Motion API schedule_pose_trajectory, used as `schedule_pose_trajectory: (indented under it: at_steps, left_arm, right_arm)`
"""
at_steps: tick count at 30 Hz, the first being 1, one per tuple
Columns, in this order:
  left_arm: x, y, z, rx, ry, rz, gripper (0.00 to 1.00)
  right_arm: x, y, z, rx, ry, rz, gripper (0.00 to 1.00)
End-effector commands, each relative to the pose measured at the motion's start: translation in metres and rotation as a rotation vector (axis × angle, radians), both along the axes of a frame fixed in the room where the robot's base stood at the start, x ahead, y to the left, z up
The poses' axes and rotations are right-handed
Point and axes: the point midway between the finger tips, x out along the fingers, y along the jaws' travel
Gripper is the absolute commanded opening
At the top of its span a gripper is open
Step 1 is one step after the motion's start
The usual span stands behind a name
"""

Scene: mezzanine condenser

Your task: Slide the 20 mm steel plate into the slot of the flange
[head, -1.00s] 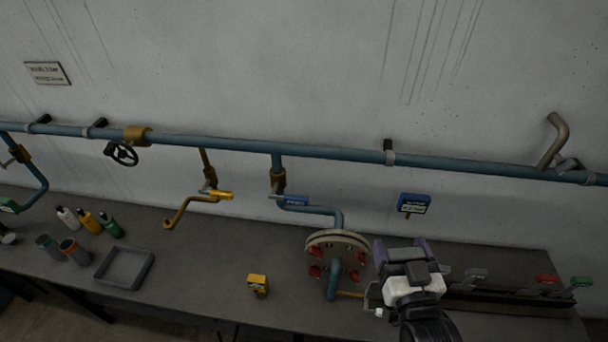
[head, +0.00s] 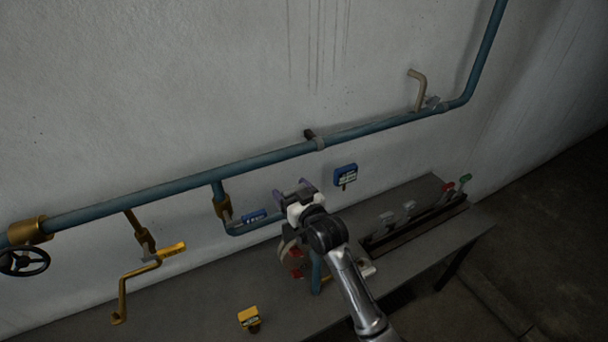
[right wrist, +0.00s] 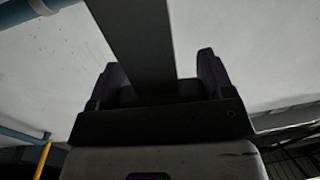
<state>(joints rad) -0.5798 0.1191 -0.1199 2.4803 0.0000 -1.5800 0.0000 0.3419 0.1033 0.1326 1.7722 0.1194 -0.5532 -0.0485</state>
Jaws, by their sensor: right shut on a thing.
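My right gripper (head: 291,190) is above the flange (head: 286,247) in the head view. The flange is a round disc pair with red parts (head: 296,272) on the blue pipe, largely hidden by my arm. In the right wrist view my gripper (right wrist: 160,85) is shut on a flat dark grey strip, the steel plate (right wrist: 130,35), which extends away from the fingers. Its thickness marking does not show. The plate cannot be made out in the head view, and the flange's slot is hidden. My left gripper is not in view.
A rack (head: 425,222) with several handled pieces, two grey, one red (head: 448,187) and one green (head: 465,179), stands right of the flange. Blue pipe (head: 270,157) runs along the wall. A yellow device (head: 249,317) stands on the bench. A blue sign (head: 345,176) is close to the gripper.

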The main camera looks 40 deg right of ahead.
Motion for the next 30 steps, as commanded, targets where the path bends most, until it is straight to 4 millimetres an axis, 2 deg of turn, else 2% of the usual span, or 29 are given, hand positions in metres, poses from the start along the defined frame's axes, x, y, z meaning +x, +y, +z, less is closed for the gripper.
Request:
schedule_pose_trajectory:
  at_steps: [1,3,9,15,30]
  left_arm:
    - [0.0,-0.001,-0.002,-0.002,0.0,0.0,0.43]
    - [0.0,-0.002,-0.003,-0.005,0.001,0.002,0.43]
    - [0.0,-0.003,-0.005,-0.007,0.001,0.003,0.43]
    - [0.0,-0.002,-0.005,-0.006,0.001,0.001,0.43]
    - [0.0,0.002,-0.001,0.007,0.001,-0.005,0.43]
  right_arm:
    - [0.011,-0.018,-0.001,-0.003,-0.002,-0.018,0.41]
    - [0.022,-0.037,-0.001,-0.001,-0.003,-0.038,0.41]
    - [0.038,-0.074,-0.002,-0.001,-0.002,-0.076,0.41]
    - [0.042,-0.083,-0.002,-0.001,-0.002,-0.086,0.41]
    - [0.041,-0.082,-0.001,0.0,-0.001,-0.086,0.41]
